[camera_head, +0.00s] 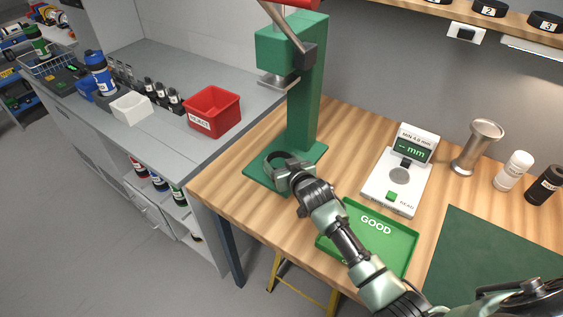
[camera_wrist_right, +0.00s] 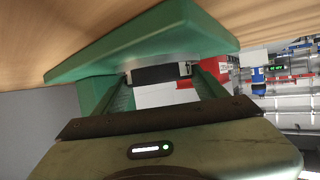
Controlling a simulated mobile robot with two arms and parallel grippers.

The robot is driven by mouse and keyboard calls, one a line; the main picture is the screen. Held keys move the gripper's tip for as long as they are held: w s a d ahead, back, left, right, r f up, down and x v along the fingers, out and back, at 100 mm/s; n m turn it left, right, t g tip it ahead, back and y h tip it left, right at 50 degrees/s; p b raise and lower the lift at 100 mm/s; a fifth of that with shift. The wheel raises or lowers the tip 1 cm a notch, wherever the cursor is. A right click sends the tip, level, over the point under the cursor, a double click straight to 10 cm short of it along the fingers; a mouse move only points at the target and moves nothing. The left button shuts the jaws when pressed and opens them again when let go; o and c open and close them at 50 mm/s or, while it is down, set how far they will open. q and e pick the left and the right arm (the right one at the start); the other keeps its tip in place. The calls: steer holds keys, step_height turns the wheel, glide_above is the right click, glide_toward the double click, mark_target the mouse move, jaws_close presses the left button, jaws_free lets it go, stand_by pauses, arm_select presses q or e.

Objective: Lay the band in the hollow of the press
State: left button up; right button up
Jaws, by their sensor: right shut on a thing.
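The press (camera_head: 305,100) is a green column with a ram (camera_head: 279,80) above a flat green base (camera_head: 258,173) on the wooden bench. My right gripper (camera_head: 283,168) is over the press base and shut on the band (camera_head: 277,155), a dark ring. In the right wrist view, the band (camera_wrist_right: 160,75) shows edge-on as a dark strip between the fingers, close to the green base (camera_wrist_right: 140,45) and a pale round part. The hollow is hidden; I cannot tell whether the band touches it. My left gripper is not in view.
A green tray marked GOOD (camera_head: 388,246) and a white gauge (camera_head: 400,180) stand right of the press. A metal cup (camera_head: 477,148) is behind. A red REJECT bin (camera_head: 214,111) stands on the grey counter at left. The press column rises just behind my right gripper.

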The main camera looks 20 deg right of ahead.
steer(key=shift+f, duration=0.1)
steer(key=o, duration=1.4)
steer(key=shift+o, duration=0.2)
steer(key=shift+s, duration=0.1)
steer(key=shift+s+f, duration=0.1)
steer(key=shift+s, duration=0.2)
steer(key=v, duration=0.7)
steer(key=shift+d+r+b, duration=0.1)
steer(key=shift+r+b, duration=0.2)
steer(key=shift+b, duration=0.1)
